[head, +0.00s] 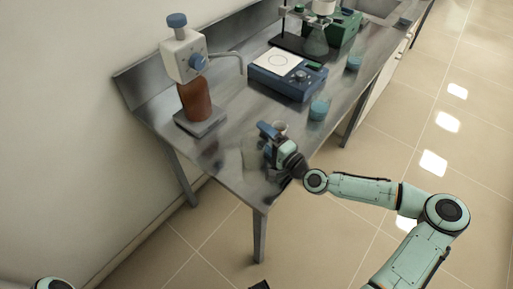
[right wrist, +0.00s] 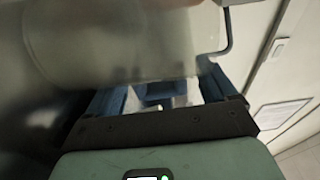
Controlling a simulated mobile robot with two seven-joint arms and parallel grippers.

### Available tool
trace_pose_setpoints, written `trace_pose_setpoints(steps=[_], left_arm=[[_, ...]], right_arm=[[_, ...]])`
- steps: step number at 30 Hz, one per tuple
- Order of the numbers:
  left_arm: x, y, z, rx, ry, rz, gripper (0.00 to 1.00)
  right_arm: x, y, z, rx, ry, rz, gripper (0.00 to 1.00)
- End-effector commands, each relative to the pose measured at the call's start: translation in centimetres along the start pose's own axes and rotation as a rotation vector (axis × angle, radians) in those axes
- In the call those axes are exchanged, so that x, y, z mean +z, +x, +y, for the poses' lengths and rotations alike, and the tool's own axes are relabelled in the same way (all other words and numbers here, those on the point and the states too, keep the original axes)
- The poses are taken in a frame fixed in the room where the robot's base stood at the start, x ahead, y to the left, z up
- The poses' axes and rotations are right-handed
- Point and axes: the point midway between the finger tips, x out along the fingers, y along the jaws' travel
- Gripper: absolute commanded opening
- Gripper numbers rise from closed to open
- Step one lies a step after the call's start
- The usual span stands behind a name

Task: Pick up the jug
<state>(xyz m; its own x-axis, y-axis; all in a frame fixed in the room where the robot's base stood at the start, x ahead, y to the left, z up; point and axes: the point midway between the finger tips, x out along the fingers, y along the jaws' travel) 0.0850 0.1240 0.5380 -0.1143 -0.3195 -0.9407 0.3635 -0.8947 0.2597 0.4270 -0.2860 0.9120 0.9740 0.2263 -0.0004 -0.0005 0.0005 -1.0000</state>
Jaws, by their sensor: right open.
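The jug (right wrist: 120,40) is clear and faintly grey, and its rounded wall fills the upper part of the right wrist view. Its thin handle (right wrist: 226,35) shows at its right side. My right gripper (head: 265,142) is open at the front end of the steel bench, close to the jug. In the right wrist view its blue fingers (right wrist: 160,90) are spread just below the jug's wall. I cannot tell whether they touch it. In the head view the gripper and the jug's transparency make its outline hard to make out. My left gripper is not in view.
On the steel bench (head: 222,165) stand a brown dispenser bottle (head: 195,100), a blue hotplate stirrer (head: 287,78) and beakers with blue liquid (head: 319,108) (head: 354,62). A stand with a flask (head: 315,40) and a green device (head: 345,27) are farther back. Tiled floor lies open at right.

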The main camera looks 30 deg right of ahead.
Motion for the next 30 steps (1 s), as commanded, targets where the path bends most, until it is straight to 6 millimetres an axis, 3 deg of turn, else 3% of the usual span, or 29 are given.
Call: trace_pose_setpoints(steps=[4,12,17,18,20,30], left_arm=[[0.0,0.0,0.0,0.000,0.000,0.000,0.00],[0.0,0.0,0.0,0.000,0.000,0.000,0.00],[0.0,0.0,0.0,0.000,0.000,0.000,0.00],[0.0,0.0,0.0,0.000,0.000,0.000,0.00],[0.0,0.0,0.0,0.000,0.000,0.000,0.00],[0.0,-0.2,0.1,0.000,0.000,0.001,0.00]], right_arm=[[0.0,1.7,0.0,-0.001,0.000,-0.001,0.85],[0.0,1.9,0.0,0.000,0.001,-0.001,0.85],[0.0,1.9,0.0,0.000,0.001,-0.001,0.33],[0.0,1.9,0.0,0.000,0.001,-0.001,0.29],[0.0,1.9,0.0,0.000,0.001,-0.001,0.24],[-0.1,1.9,-0.7,-0.001,-0.001,0.000,0.24]])
